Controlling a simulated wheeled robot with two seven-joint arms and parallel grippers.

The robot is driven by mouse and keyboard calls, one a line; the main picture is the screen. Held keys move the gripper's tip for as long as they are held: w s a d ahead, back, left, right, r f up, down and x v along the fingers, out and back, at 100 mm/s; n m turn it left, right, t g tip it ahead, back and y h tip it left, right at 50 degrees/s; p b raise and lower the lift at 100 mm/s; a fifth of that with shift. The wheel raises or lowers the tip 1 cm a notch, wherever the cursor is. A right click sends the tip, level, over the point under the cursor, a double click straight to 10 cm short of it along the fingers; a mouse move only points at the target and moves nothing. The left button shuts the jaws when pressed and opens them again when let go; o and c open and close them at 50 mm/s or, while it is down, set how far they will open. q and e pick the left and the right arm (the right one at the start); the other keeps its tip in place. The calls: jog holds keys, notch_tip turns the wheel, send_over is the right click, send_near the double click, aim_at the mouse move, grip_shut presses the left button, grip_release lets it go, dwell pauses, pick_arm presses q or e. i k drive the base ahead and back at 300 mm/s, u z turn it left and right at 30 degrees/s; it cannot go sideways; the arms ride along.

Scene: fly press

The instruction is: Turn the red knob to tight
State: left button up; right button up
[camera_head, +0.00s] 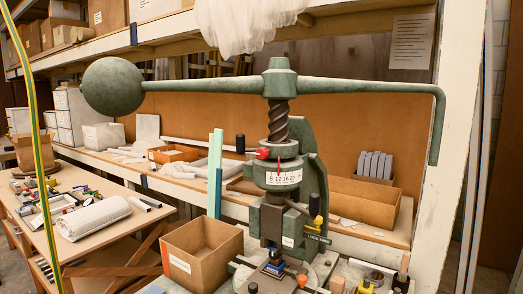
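The green fly press (318,185) stands right of the middle, with a long horizontal arm and a ball weight (113,86) at its left end. A small red knob (263,153) sticks out to the left on the collar below the thick screw (278,122). Just under it is a white number scale (284,178) with a thin red mark above it. Whether the knob is tight or loose cannot be told. Neither of my grippers is in view.
An open cardboard box (203,250) stands left of the press base. A black-and-yellow handle (316,207) sits on the press's right side. A workbench (110,236) with tools is at the left. A yellow-green cable (38,130) hangs at the far left.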

aim_at(263, 153)
jog(key=z, duration=0.05)
jog(key=k, duration=1.15)
jog(key=u, duration=1)
jog(key=i, duration=1.25)
jog(key=z, duration=0.4)
